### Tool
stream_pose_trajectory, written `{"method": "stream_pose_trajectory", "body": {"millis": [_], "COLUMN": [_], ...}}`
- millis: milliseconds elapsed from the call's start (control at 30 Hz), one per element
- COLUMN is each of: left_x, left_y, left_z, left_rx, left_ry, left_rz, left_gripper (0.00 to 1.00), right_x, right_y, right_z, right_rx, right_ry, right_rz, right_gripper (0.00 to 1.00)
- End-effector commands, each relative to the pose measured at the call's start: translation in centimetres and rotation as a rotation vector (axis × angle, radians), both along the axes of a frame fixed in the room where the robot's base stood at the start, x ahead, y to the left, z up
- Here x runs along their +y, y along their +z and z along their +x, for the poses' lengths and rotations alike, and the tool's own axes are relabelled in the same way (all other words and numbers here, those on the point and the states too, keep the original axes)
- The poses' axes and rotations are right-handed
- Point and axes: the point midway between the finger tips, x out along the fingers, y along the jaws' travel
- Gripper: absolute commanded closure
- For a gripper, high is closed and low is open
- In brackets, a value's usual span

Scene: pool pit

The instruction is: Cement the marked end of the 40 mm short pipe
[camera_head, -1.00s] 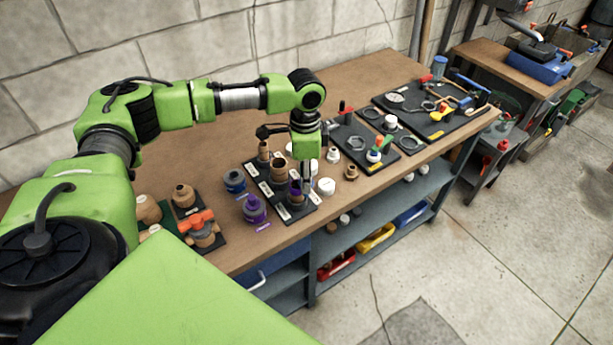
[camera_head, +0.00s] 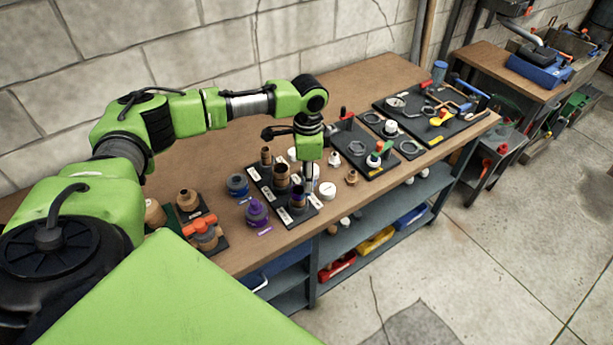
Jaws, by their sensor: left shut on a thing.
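Three short brown pipes stand upright in a black labelled rack (camera_head: 256,174) on the workbench. The front pipe (camera_head: 298,201) has a purple band near its top; I cannot read the labels to tell which is the 40 mm one. My left gripper (camera_head: 309,184) points down just behind and right of this front pipe. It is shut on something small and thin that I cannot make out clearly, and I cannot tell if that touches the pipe. A blue tin (camera_head: 237,185) and a purple tin (camera_head: 256,213) stand left of the rack. My right gripper is not in view.
A round white lid or cap (camera_head: 327,190) lies close right of my left gripper. A brown fitting (camera_head: 351,177) and black tool boards (camera_head: 437,115) stand further right. An orange-handled valve (camera_head: 203,231) stands at left. The bench's front edge is close to the rack.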

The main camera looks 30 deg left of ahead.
Motion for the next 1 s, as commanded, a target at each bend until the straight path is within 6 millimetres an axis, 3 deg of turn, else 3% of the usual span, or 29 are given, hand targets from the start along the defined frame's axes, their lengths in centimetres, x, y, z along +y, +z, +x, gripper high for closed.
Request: {"method": "stream_pose_trajectory", "body": {"millis": [1000], "left_x": [2.0], "left_y": [0.1], "left_z": [1.5], "left_rx": [0.002], "left_ry": [0.003], "left_rz": [0.000], "left_gripper": [0.86], "right_x": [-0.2], "right_y": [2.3], "right_z": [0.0], "right_rx": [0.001], "right_ry": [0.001], "right_rz": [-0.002], "right_gripper": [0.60]}}
